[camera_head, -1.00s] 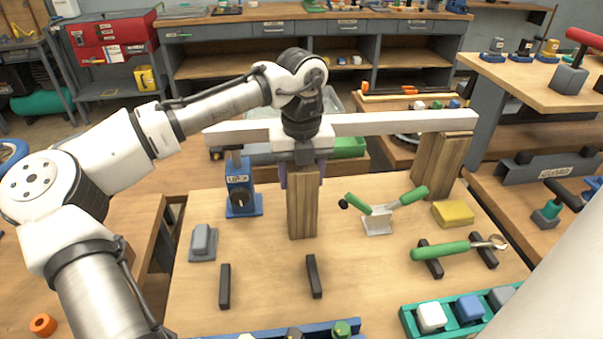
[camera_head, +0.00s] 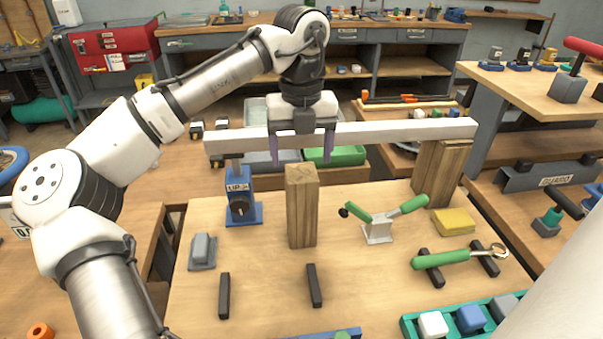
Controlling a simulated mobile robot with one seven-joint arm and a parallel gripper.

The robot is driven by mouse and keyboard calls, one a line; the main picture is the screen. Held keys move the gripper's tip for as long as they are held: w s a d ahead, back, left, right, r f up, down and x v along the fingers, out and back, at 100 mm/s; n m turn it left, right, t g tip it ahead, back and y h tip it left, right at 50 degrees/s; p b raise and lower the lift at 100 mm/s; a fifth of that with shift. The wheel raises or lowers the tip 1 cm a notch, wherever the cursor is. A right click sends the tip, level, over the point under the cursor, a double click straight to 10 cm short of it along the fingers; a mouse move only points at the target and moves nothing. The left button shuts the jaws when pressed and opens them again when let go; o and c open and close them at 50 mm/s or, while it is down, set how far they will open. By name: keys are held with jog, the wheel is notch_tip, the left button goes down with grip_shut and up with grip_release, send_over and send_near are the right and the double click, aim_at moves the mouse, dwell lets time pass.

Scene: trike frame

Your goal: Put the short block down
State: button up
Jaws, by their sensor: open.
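The short wooden block (camera_head: 302,215) stands upright on the wooden bench, below the white beam (camera_head: 385,130) and nearer the camera. My gripper (camera_head: 302,162) is above the block, open and empty, with its two purple fingers spread apart. The fingertips look to be about level with or just above the block's top. My gripper hides part of the beam. The beam's right end rests on a wooden post (camera_head: 440,172). Its left end is over a blue jack (camera_head: 240,195).
Right of the block are a green-handled clamp (camera_head: 378,225), a yellow pad (camera_head: 453,222) and a green wrench (camera_head: 445,258). A grey piece (camera_head: 203,250) and dark bars (camera_head: 314,285) lie at the front left and middle. Bare bench top surrounds the block's foot.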

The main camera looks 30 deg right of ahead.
jog(key=shift+r, duration=2.25)
